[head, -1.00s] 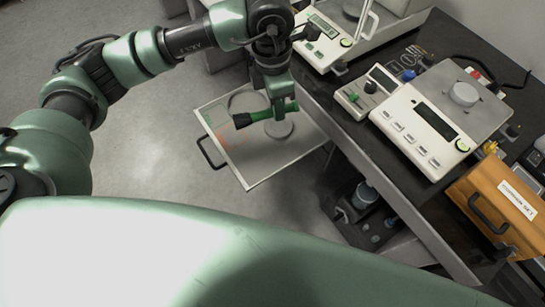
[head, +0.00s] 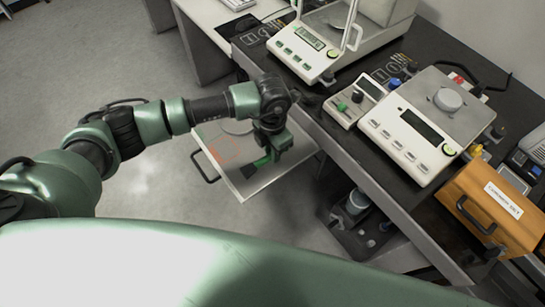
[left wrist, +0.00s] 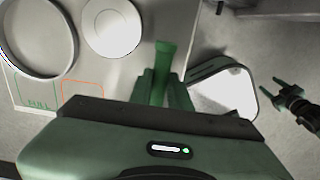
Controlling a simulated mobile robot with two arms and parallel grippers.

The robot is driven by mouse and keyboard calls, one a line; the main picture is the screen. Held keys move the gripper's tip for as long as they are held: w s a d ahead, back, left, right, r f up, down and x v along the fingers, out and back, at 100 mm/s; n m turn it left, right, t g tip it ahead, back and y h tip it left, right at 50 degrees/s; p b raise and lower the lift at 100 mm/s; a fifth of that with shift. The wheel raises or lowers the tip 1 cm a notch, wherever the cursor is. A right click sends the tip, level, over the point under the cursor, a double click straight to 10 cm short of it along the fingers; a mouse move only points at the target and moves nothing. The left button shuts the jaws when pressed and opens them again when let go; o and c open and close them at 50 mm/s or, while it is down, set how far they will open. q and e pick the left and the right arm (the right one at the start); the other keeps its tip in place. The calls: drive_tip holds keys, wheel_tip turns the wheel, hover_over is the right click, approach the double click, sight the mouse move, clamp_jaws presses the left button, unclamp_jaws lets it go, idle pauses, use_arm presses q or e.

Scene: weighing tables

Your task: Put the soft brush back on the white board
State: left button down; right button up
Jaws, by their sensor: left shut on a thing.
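My left gripper (head: 268,158) is shut on the soft brush (head: 234,178), over the white board (head: 262,186). Its green handle (left wrist: 164,55) shows between the fingers in the left wrist view; its dark head points left in the head view. I cannot tell whether the brush touches the board. The board carries an orange outline (head: 224,150), which also shows in the left wrist view (left wrist: 82,88) beside a green one (left wrist: 35,90). My right gripper (left wrist: 275,92) appears open and empty at the right of the left wrist view; it is not in the head view.
A ring-shaped dish (left wrist: 70,50) and a round disc (left wrist: 112,28) lie on the board. The dark weighing table (head: 330,120) on the right bears balances (head: 405,150) and an orange case (head: 480,205). Floor is clear at left.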

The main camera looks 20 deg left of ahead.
sight(273, 165)
use_arm(q)
drive_tip(key=shift+f, duration=2.3)
drive_tip(key=shift+f, duration=0.2)
drive_tip(key=c, duration=1.3)
unclamp_jaws()
drive_tip(key=shift+r, duration=0.15)
wheel_tip(273, 165, up, 12)
drive_tip(key=shift+s+r+b, duration=0.1)
drive_tip(key=shift+b, duration=0.25)
